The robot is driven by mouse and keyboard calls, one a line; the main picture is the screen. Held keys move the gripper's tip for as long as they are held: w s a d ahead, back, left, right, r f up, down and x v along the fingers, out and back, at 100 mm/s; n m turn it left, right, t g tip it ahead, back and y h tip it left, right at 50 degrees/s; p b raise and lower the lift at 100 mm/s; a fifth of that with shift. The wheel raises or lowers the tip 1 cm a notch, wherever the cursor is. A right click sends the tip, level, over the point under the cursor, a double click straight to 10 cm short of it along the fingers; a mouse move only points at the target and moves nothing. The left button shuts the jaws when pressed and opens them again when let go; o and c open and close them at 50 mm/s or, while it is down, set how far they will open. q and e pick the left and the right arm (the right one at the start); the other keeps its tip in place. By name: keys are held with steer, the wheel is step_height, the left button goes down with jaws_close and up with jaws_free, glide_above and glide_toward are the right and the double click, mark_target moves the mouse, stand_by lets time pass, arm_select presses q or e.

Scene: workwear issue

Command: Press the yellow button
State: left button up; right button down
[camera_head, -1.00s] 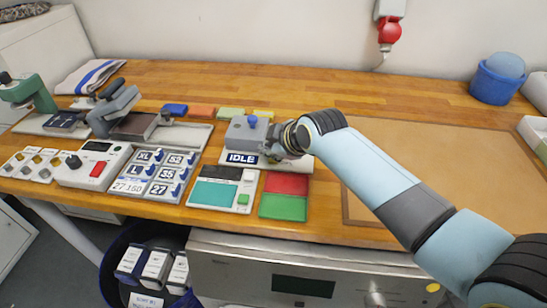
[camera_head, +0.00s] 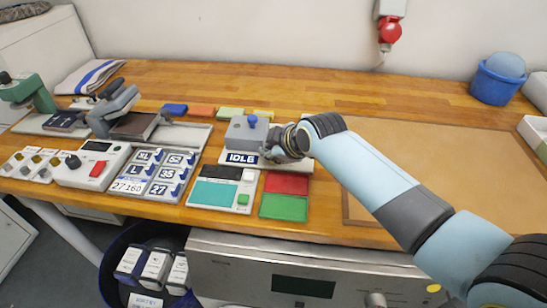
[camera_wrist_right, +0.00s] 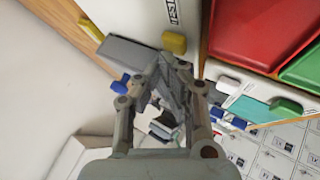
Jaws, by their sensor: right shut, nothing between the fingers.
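My right gripper (camera_head: 270,155) is shut and empty over the right side of the panel with the IDLE display (camera_head: 242,158). In the right wrist view, the fingertips (camera_wrist_right: 172,72) meet just below a yellow button (camera_wrist_right: 174,42) on this pale panel. I cannot tell whether they touch it. In the head view the gripper hides this button. A grey box (camera_head: 245,133) with a blue knob (camera_head: 252,121) stands on the panel. A second yellow piece (camera_wrist_right: 90,30) shows farther off in the wrist view. My left gripper is not in view.
Red (camera_head: 287,183) and green (camera_head: 284,206) pads lie right of a teal-screen device (camera_head: 215,193). A grey press (camera_head: 113,112) and a box with a red switch (camera_head: 97,169) stand left. The brown mat (camera_head: 430,160) is bare beside my right arm.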

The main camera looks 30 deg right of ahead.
steer(key=shift+f+b, duration=0.3)
steer(key=shift+f, duration=0.2)
stand_by(0.3)
steer(key=shift+r, duration=0.1)
steer(key=shift+r+p, duration=0.8)
steer(key=shift+p, duration=0.2)
step_height(320, 180, up, 3)
steer(key=p, duration=0.2)
steer(key=shift+f+p, duration=0.2)
steer(key=shift+p, duration=0.1)
steer(key=shift+r+p, duration=0.7)
steer(key=shift+r, duration=0.55)
steer(key=shift+f, duration=0.1)
